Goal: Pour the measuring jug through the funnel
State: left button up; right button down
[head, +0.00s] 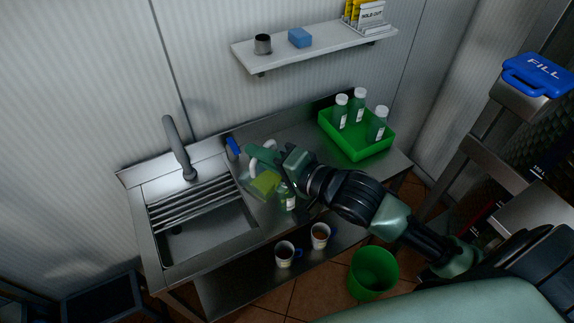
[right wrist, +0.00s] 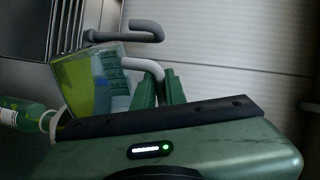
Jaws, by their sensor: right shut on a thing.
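The measuring jug (head: 265,184) is clear, with yellow-green liquid in it, above the steel counter. It also shows large in the right wrist view (right wrist: 82,84), with a white handle (right wrist: 150,68). My right gripper (head: 258,158) is shut on that handle; its green fingers also show in the right wrist view (right wrist: 160,90). A green-tinted bottle (head: 288,198) with a pale label stands just right of the jug. In the right wrist view, the bottle (right wrist: 22,115) has a whitish rim (right wrist: 48,122) at its mouth, perhaps the funnel. I cannot tell whether liquid is flowing. My left gripper is not in view.
A sink (head: 208,238) with a rack and tap (head: 176,150) is on the left. A green tray (head: 357,151) with three bottles stands at the counter's back right. Two mugs (head: 285,254) are on the lower shelf. A green bucket (head: 374,274) stands on the floor.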

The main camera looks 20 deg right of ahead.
jog(key=shift+w+d+r+m+p, duration=0.4)
jog(key=shift+d+p, duration=0.25)
jog(key=shift+p, duration=0.05)
dwell(0.5)
jog(key=shift+w+d+r+m+g+y, duration=0.15)
jog(key=shift+w+d+r+m, duration=0.2)
jog(key=shift+d, duration=0.2)
jog(key=shift+w+d+r+m+g+y, duration=0.15)
jog(key=shift+w+d+m, duration=0.1)
jog(key=shift+d+m, duration=0.25)
dwell(0.5)
